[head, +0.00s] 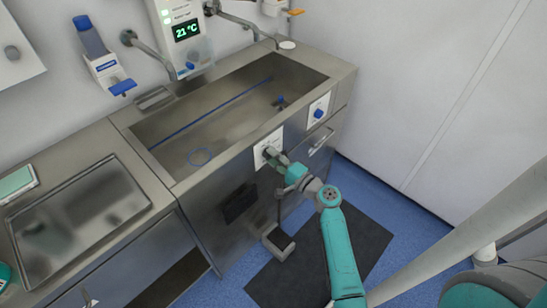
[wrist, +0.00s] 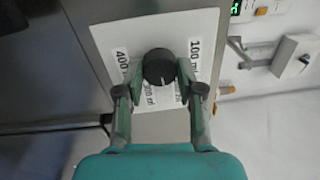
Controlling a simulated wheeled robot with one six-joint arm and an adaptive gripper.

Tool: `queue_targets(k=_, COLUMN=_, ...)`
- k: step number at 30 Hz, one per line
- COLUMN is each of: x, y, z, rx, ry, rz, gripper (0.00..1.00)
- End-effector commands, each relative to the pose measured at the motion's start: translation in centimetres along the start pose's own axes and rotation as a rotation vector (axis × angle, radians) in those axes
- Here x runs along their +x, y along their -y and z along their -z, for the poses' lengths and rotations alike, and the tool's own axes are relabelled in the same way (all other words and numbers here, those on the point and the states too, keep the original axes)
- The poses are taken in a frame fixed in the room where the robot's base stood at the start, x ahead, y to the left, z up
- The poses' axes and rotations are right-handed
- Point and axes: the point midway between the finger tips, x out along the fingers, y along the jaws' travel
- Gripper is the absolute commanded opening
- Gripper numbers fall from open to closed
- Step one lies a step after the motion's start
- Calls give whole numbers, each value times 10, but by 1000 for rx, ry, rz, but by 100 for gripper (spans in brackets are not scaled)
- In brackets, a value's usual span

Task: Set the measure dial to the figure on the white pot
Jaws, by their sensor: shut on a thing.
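The measure dial is a round black knob (wrist: 158,66) on a white plate (wrist: 150,32) on the sink's front. The plate reads 400 ml at left and 100 ml at right. Lower labels, apparently 300 ml and one I cannot read, are partly covered by the knob and fingers. A pale mark on the knob points down in the wrist view, between the lower labels. My gripper (wrist: 159,80) is shut on the knob, one finger on each side. In the head view my gripper (head: 277,160) is at the white plate (head: 263,143). I cannot make out a white pot.
The steel sink (head: 225,112) lies above the dial. A second plate with a blue knob (head: 318,114) and a handle (head: 321,142) are to the right. A metal tray (head: 75,220) lies on the left counter. A dark mat (head: 335,250) covers the floor.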

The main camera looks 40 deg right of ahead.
Motion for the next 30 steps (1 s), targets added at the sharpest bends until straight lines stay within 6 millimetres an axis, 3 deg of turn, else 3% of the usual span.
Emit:
queue_targets(k=15, x=2, y=2, z=-5, rx=444, ry=-15, rz=6, gripper=3)
queue_targets(k=30, x=2, y=3, z=-5, rx=631, ry=-27, rz=8, gripper=3)
